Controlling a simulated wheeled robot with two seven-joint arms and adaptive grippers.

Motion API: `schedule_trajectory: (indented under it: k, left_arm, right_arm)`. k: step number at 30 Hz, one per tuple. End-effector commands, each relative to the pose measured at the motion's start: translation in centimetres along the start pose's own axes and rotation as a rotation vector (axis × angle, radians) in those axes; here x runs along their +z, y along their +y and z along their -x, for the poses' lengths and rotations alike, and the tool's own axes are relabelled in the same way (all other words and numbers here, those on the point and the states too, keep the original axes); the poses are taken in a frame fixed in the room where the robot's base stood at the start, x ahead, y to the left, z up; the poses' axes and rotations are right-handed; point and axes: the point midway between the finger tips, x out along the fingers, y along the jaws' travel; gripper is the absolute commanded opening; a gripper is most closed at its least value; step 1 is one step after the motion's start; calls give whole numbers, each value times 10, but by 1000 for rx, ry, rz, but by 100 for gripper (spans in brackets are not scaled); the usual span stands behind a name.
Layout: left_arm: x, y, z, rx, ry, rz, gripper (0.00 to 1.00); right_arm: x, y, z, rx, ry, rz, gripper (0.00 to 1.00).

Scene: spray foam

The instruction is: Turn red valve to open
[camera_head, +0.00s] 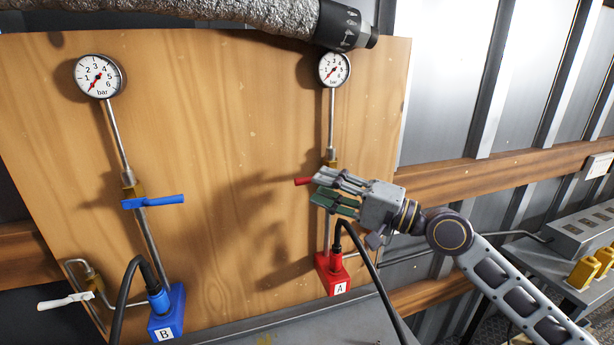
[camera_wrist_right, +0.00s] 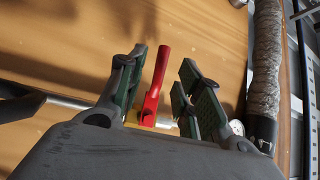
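The red valve handle (camera_head: 303,181) sticks out to the left past my right gripper (camera_head: 322,188) in the head view; the rest of it is hidden behind the gripper. In the right wrist view the red handle (camera_wrist_right: 155,82) stands between the two green-padded fingers of my right gripper (camera_wrist_right: 163,58). The fingers are apart, with a gap on each side of the handle, narrower on the left. The handle joins a brass body (camera_wrist_right: 135,118) on the pipe. Below it is the red block (camera_head: 333,274) labelled A. My left gripper is out of view.
A blue valve handle (camera_head: 152,201), a blue block (camera_head: 166,318) labelled B and a white lever (camera_head: 65,301) are at left. Two gauges (camera_head: 98,76) (camera_head: 334,69) sit above on the wooden board (camera_head: 230,110). A black hose (camera_head: 372,270) rises close below my right gripper.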

Motion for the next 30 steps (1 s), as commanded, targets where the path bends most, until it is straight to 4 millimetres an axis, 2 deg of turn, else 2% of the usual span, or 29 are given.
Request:
schedule_trajectory:
  k: [6, 12, 26, 27, 30]
  left_arm:
    - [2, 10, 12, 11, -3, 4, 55]
    - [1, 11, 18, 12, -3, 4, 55]
    - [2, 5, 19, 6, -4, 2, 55]
    - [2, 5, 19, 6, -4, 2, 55]
    - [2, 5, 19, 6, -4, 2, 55]
  right_arm:
    - [0, -4, -24, -2, -1, 1, 35]
    - [0, -3, -39, -2, 0, 1, 35]
    - [0, 0, -46, 0, 0, 1, 35]
    - [0, 0, -46, 0, 0, 1, 33]
    - [0, 0, -46, 0, 0, 1, 21]
